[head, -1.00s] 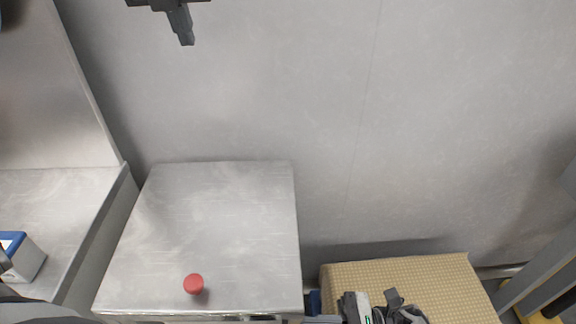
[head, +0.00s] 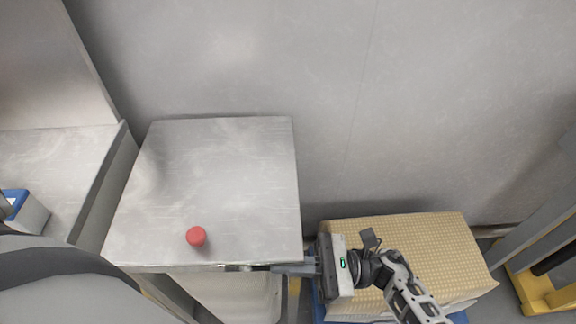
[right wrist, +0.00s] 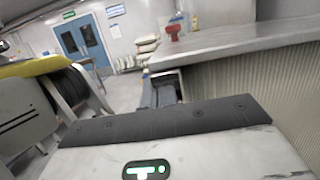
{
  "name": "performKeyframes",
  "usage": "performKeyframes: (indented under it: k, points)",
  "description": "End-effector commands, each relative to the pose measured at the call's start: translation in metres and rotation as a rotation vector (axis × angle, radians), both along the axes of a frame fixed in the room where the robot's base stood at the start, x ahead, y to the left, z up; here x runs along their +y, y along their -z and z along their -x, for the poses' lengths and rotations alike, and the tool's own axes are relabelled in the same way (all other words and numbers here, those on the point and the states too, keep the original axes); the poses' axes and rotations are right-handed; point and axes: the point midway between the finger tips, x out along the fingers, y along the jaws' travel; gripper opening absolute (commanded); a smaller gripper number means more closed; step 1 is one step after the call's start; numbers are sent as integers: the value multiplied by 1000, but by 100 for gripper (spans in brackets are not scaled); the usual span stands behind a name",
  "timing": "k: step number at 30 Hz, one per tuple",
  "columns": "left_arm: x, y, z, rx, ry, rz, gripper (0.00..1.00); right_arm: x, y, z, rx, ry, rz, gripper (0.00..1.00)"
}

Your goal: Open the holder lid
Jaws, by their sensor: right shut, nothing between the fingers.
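The holder lid (head: 225,170) is a flat grey metal panel, lying level and looking closed, with a red knob (head: 196,236) near its front edge. The lid's edge (right wrist: 240,45) and the red knob (right wrist: 174,32) also show in the right wrist view. My right gripper (head: 275,268) is at the lid's front right edge, with its fingers pointing left along that edge. It is shut and empty. I cannot tell whether the fingers touch the lid or are under it. My left gripper is not in view.
A grey metal counter (head: 60,160) with a blue and white box (head: 25,212) stands to the left. A yellow and grey frame (head: 535,285) stands at the far right. A plain wall is behind.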

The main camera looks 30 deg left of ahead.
Motion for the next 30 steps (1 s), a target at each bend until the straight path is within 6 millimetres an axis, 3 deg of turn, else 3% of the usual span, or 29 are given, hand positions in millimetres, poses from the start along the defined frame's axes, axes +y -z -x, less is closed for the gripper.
performKeyframes:
  k: [10, 19, 24, 25, 30]
  points:
    - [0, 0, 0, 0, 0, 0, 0, -1, -20, 1, 48, -1, 25, 0]
    - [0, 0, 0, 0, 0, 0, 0, 0, -22, 1, 53, -1, 27, 0]
    - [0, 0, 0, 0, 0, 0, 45, 0, -22, 1, 52, -1, 26, 0]
    - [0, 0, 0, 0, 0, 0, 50, 0, -22, 1, 52, -1, 26, 0]
    - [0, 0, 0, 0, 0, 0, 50, 0, -22, 1, 52, -1, 26, 0]
